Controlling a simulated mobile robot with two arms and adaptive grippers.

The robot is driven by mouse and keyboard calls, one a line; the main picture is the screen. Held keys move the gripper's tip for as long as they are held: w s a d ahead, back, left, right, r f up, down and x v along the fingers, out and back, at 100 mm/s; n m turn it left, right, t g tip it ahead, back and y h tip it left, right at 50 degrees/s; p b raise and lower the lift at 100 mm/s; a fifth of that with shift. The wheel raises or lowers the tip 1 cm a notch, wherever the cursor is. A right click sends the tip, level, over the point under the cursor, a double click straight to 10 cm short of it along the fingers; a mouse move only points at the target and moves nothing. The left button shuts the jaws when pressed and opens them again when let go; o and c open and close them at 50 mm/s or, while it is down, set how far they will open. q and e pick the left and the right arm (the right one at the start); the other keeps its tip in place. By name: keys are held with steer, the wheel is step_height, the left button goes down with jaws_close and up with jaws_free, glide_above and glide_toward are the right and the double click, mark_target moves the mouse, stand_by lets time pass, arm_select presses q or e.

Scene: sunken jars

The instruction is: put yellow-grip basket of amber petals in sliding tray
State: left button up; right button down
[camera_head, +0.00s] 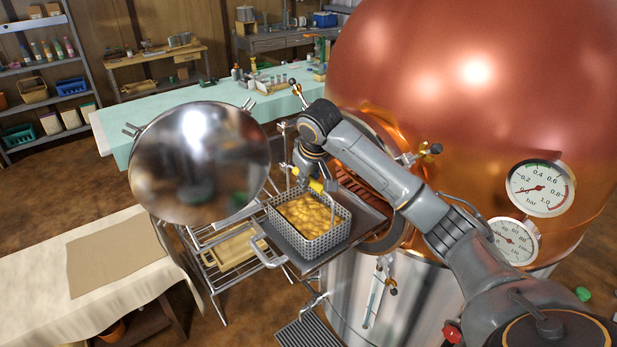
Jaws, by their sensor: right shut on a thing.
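The basket (331,241) is a perforated metal box full of amber petals (308,213), with a thin upright handle and a yellow grip (316,185). My right gripper (314,181) is shut on the yellow grip, above the petals. The basket looks level and lies over the sliding tray (292,255), a grey metal plate with a front handle, pulled out of the copper vessel's round opening. I cannot tell whether the basket's base touches the tray. The tray's inner end is partly hidden by my right arm. My left gripper is not in view.
The copper vessel (470,110) with gauges fills the right side. Its round polished door (200,160) stands open at left. A wire rack (225,265) stands below the tray. A cloth-covered table (70,262) is at lower left, with open floor beyond.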

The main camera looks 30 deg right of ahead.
steer(key=shift+f, duration=0.2)
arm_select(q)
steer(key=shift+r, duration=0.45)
arm_select(e)
steer(key=shift+s+d+f, duration=0.1)
steer(key=shift+f, duration=0.05)
steer(key=c, duration=1.2)
jaws_free()
steer(key=shift+f, duration=0.2)
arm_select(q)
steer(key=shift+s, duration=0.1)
arm_select(e)
steer(key=shift+r, duration=0.1)
arm_select(q)
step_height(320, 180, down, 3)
steer(key=b, duration=0.3)
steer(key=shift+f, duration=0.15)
arm_select(e)
steer(key=v, duration=1.2)
steer(key=shift+s, duration=0.1)
